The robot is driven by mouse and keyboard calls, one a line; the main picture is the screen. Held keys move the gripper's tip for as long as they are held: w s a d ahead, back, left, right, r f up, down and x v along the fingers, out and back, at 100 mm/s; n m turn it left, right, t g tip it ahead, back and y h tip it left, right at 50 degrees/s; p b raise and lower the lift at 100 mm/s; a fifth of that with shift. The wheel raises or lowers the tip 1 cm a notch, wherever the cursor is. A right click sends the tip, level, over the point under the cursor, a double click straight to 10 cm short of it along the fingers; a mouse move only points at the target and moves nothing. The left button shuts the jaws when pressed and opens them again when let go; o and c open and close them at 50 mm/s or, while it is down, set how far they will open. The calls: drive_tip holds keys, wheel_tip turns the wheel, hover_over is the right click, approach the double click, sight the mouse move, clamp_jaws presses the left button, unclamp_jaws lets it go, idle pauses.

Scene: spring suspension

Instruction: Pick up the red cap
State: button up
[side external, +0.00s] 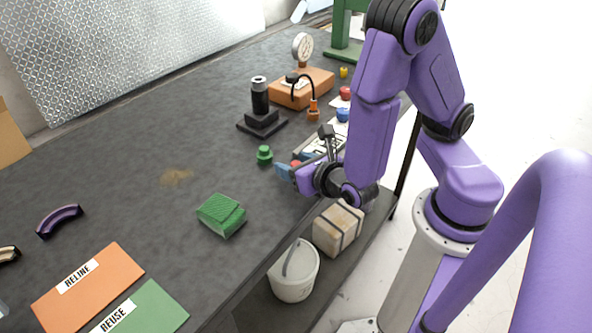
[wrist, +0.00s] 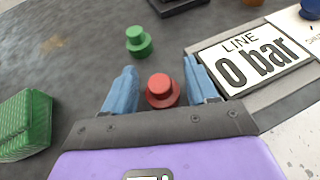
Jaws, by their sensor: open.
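The red cap (wrist: 160,91), a round knob on a wider flange, stands upright on the dark table in the wrist view, between the two blue fingers of my gripper (wrist: 161,92). The fingers are open, one on each side; the right finger looks closer to it than the left. I cannot tell from these frames whether either finger touches it. In the side view a small part of the red cap (side external: 296,163) shows beside the blue fingers of my gripper (side external: 291,170), and the rest is hidden behind them.
A green cap (side external: 264,155) stands just beyond the gripper. A "LINE 0 bar" sign (wrist: 254,56) lies close on the right in the wrist view. A green block (side external: 221,215), a black stand (side external: 262,122) and an orange gauge box (side external: 301,88) are on the table. The table's front edge is near.

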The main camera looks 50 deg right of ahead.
drive_tip(key=c, duration=0.9)
drive_tip(key=shift+r, duration=0.15)
